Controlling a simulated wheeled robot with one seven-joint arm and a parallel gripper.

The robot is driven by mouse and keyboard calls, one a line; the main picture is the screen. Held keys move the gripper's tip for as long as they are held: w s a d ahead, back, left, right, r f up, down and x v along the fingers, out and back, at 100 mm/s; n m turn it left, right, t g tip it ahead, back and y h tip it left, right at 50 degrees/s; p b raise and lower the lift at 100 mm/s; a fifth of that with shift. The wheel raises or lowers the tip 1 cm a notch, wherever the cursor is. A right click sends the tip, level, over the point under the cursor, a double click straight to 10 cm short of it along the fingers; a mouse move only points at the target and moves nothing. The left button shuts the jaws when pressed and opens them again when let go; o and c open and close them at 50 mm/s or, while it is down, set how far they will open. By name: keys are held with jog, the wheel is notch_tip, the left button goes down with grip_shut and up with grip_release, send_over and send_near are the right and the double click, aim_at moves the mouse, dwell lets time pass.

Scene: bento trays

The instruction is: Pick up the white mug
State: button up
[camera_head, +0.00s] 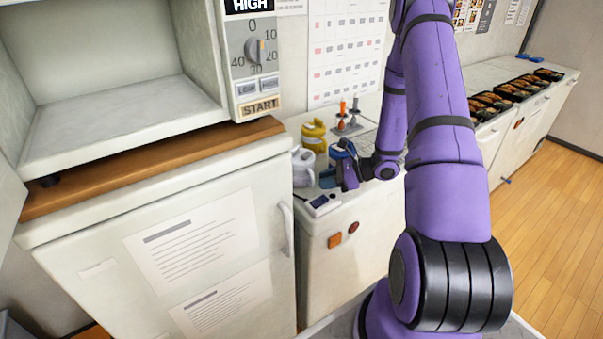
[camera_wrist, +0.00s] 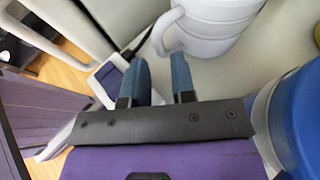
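The white mug (camera_head: 302,170) stands on the white counter, close to the side of the cabinet. In the wrist view the mug (camera_wrist: 218,22) is at the top, its handle (camera_wrist: 160,35) facing left and lying just past my fingertips. My gripper (camera_wrist: 159,62) has its two blue fingers apart, with nothing between them. In the head view my gripper (camera_head: 333,179) is low, just right of the mug, and partly hidden by my wrist. I cannot tell whether a finger touches the handle.
A blue round object (camera_wrist: 303,115) is close to my gripper's right side. A small device with a dark screen (camera_head: 321,203) lies by the counter's front edge. A yellow mug (camera_head: 314,135) stands behind the white mug. Bento trays (camera_head: 517,90) are far right.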

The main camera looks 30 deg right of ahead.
aim_at(303, 177)
jog(key=shift+x, duration=1.35)
jog(key=shift+c, duration=0.2)
grip_shut()
jog(key=shift+w+r, duration=0.1)
